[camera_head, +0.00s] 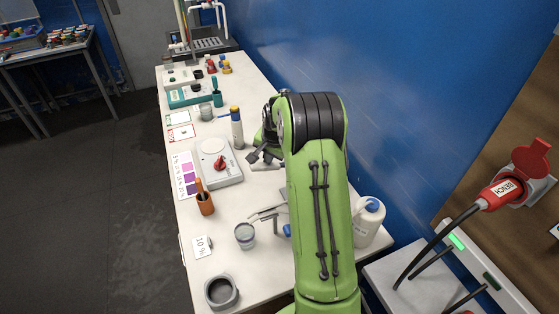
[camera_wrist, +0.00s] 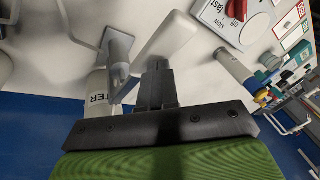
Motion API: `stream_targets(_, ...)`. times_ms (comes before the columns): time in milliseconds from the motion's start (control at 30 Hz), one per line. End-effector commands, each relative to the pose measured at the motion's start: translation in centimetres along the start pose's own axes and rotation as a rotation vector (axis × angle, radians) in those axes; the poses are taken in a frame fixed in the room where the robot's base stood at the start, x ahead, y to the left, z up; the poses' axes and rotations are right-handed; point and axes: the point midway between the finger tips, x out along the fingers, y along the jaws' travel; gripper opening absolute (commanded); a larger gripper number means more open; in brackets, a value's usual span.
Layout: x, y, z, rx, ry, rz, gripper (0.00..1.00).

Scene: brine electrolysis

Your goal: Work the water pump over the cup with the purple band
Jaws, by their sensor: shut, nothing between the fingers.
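The cup with the purple band (camera_head: 244,236) stands upright on the white bench, in front of a grey spout (camera_head: 268,212). My arm hides what lies behind that spout. In the wrist view a white bottle with lettering ending in "TER" (camera_wrist: 97,108) has a grey pump top (camera_wrist: 115,60). My gripper (camera_head: 257,153) is shut and empty, above the bench beside the stirrer. Its fingers (camera_wrist: 158,75) also show in the wrist view, right of the pump top in the picture; I cannot tell whether they touch anything.
A stirrer with a red knob (camera_head: 220,165), an orange holder (camera_head: 205,203), a grey bowl (camera_head: 221,292) and a tall blue-capped bottle (camera_head: 237,128) stand on the bench. A white jug (camera_head: 369,221) is right of my arm. The blue wall (camera_head: 400,100) borders the bench.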

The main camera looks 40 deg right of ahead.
Motion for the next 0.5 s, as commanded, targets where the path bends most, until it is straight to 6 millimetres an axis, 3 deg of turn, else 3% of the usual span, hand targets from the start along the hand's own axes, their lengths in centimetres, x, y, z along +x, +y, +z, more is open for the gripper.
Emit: stream_targets(500, 0.65, 0.10, 0.28, -0.001, -0.002, 0.000, 0.00)
